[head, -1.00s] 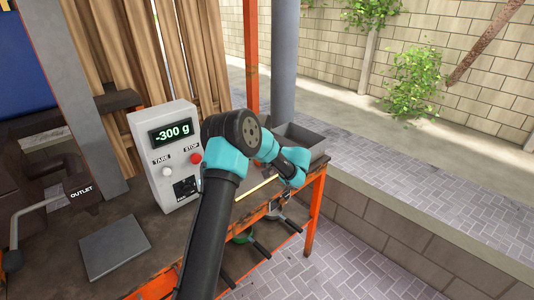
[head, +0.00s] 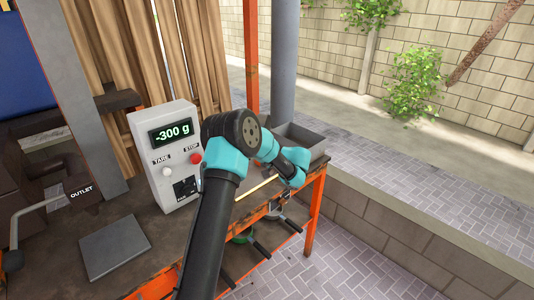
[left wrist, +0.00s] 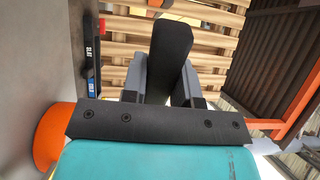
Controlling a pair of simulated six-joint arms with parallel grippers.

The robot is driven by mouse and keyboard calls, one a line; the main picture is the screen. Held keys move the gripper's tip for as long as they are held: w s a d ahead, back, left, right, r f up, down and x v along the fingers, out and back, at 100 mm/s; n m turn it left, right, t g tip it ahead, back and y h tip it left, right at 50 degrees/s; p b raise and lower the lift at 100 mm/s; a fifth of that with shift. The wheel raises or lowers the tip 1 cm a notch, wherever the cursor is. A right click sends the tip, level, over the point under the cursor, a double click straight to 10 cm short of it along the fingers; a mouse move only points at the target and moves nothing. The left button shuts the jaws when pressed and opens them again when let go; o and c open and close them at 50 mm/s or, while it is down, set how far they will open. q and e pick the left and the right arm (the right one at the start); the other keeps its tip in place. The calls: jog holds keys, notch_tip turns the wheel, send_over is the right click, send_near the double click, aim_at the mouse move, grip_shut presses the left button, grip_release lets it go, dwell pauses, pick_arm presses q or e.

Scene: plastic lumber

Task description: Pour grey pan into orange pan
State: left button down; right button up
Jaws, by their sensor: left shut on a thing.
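My left gripper (left wrist: 168,88) is shut on a thick black handle (left wrist: 171,45), which stands up between its grey fingers in the left wrist view. The pan that this handle belongs to cannot be told there. A rounded orange thing (left wrist: 55,142) shows at the left edge of that view, partly hidden by my wrist; I cannot tell whether it is the orange pan. In the head view an arm of mine with teal joints crosses the bench, its gripper hidden. Neither the grey pan nor the orange pan shows clearly in the head view.
A scale box (head: 165,155) reading -300 g stands on the bench, with an empty grey plate (head: 114,247) before it. A grey metal tray (head: 302,139) sits at the bench's far right end. Black-handled items (head: 257,245) show below the bench edge. Wooden slats (head: 110,50) stand behind.

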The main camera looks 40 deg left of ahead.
dwell(0.8)
pick_arm(q)
jog(key=s+a+t+h, duration=0.2)
jog(key=a+t+h, duration=0.4)
jog(key=h, duration=1.1)
jog(key=shift+s+a+r, duration=0.15)
jog(key=shift+a+r, duration=0.1)
jog(key=shift+r, duration=0.15)
dwell(0.6)
dwell(0.4)
